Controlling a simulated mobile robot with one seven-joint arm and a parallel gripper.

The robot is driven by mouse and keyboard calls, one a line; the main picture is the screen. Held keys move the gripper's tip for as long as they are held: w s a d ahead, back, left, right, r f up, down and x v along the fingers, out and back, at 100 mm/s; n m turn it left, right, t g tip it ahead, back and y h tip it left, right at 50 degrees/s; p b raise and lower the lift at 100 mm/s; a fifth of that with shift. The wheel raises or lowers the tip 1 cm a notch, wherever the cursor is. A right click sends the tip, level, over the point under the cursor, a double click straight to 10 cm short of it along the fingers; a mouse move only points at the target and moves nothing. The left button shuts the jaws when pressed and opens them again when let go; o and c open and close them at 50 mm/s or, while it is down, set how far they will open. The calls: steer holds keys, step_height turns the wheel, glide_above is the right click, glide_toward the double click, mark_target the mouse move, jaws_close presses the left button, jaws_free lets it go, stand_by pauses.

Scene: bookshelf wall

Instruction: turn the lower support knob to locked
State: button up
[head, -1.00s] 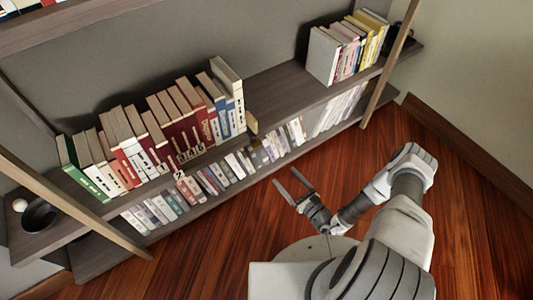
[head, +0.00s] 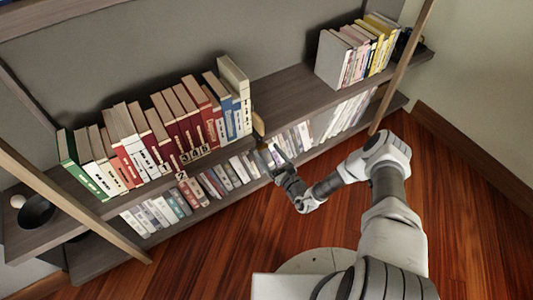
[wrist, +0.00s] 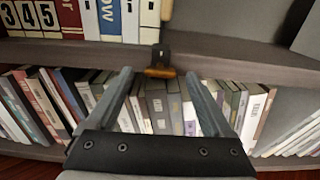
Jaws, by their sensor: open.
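In the wrist view, a small amber-brown knob (wrist: 160,72) sits on a black mount at the front edge of the middle shelf. My gripper (wrist: 158,76) is open, one finger on each side of the knob in the picture. I cannot tell whether the fingers reach it in depth or touch it. In the head view my gripper (head: 269,152) is at the front of the shelf, just right of the upper book row's end. The knob is too small and too near the fingers to make out there. No lock marking is readable.
A row of upright books (head: 150,137) stands on the middle shelf (head: 285,95), with number tiles (wrist: 38,15) at its front. More books (wrist: 250,112) fill the shelf below, behind my fingers. Another book group (head: 350,50) stands at the right. The wooden floor (head: 230,240) in front is clear.

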steer(key=shift+x, duration=0.95)
steer(key=shift+c, duration=0.3)
jaws_close()
steer(key=shift+s, duration=0.1)
steer(key=shift+d+m, duration=0.1)
steer(key=shift+m, duration=0.3)
steer(key=m+b, duration=0.1)
steer(key=m, duration=0.4)
steer(key=m+b, duration=0.1)
steer(key=m, duration=0.5)
steer(key=m+b, duration=0.1)
steer(key=m, duration=0.5)
steer(key=shift+d+f, duration=0.1)
steer(key=shift+f, duration=0.2)
